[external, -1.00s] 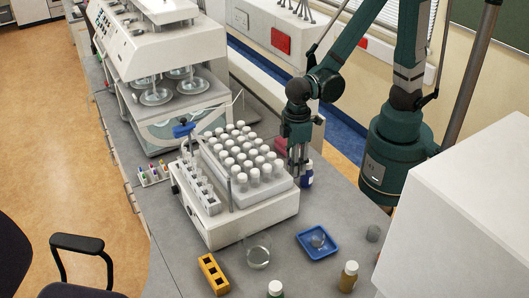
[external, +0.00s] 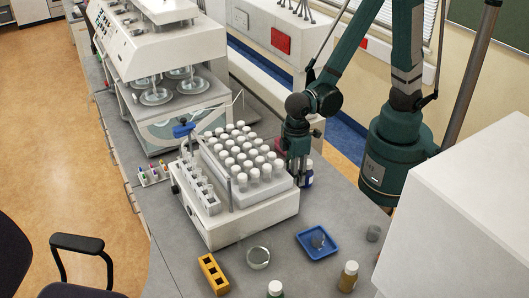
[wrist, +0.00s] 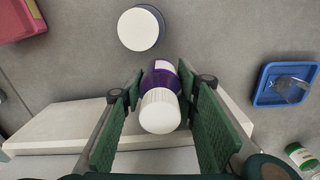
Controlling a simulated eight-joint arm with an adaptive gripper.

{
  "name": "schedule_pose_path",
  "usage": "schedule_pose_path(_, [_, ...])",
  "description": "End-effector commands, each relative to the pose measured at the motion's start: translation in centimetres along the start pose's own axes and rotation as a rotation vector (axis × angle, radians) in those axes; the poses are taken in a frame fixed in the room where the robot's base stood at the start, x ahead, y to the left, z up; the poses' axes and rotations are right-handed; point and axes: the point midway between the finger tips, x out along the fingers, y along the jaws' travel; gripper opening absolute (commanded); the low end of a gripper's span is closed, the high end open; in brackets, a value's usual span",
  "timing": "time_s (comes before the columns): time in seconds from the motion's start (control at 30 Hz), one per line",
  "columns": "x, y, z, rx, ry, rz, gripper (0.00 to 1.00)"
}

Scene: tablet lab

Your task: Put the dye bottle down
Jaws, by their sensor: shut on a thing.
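The dye bottle (wrist: 161,78) has a purple body, a pale label and a ribbed white cap. In the wrist view it is between the green finger pads of my gripper (wrist: 161,112), which is shut on it, with the cap toward the camera. In the external view my gripper (external: 297,178) is low over the grey bench, just right of the white vial machine, and hides most of the held bottle. Whether its base touches the bench I cannot tell.
A dark blue bottle with a white cap (wrist: 140,28) stands close beyond the held one; a blue bottle (external: 307,176) shows beside my gripper. The vial machine (external: 250,215) is close on the left. A blue tray (external: 303,240) and a pink item (wrist: 32,16) are nearby.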

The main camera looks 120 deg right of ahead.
Motion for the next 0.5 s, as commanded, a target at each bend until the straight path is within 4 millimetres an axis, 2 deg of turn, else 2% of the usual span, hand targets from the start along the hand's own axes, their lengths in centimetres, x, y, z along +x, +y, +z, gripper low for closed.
schedule_pose_path(0.3, [2.5,0.0,-0.1,0.000,0.000,0.000,0.16])
schedule_pose_path(0.5, [3.4,0.0,0.0,0.000,0.000,0.000,0.16])
